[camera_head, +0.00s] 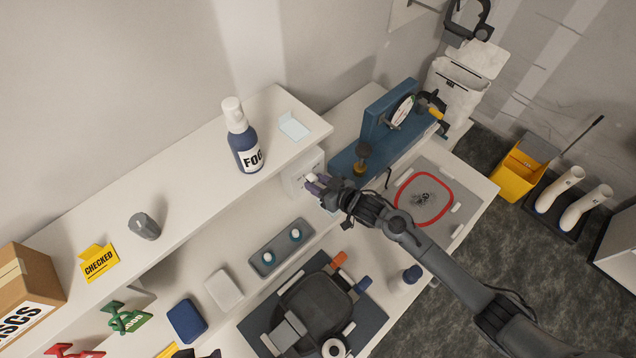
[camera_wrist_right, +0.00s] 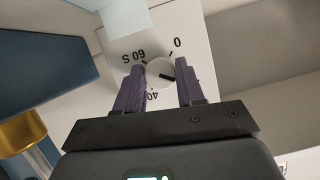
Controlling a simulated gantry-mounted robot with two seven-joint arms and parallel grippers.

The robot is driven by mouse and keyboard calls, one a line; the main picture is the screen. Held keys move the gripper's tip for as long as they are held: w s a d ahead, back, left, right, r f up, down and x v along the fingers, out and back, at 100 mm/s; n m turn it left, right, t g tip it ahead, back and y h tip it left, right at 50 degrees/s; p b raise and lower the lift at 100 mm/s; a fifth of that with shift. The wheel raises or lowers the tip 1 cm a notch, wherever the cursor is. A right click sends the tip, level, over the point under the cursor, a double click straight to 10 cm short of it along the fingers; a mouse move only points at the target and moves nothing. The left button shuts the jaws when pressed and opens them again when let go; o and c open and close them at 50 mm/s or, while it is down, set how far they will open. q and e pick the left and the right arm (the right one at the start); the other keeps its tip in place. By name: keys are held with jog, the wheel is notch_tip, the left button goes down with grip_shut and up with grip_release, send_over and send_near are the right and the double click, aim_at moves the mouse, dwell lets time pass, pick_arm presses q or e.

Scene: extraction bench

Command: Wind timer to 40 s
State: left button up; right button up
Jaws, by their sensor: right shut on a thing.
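The timer is a white box (camera_head: 296,176) under the right end of the shelf in the head view. In the right wrist view its white face (camera_wrist_right: 197,40) carries the marks 0, 60 S and 40. Its round white knob (camera_wrist_right: 157,72) has a black pointer line. The line points to the right and slightly down in that picture, towards one finger and away from the 40 mark. My right gripper (camera_wrist_right: 159,66) is shut on the knob, one purple finger on each side. The fingers hide part of the scale. The right gripper also shows in the head view (camera_head: 315,184). I do not make out my left gripper.
A blue stand (camera_head: 388,140) is close beside the timer. A grey tray (camera_head: 281,262) with two small round pieces lies in front.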

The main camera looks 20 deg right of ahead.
jog(key=o, duration=1)
jog(key=shift+o, duration=0.2)
jog(key=v, duration=1)
jog(key=shift+s+r+b, duration=0.2)
jog(key=shift+s+b, duration=0.1)
jog(key=shift+s, duration=0.05)
jog(key=shift+d, duration=0.15)
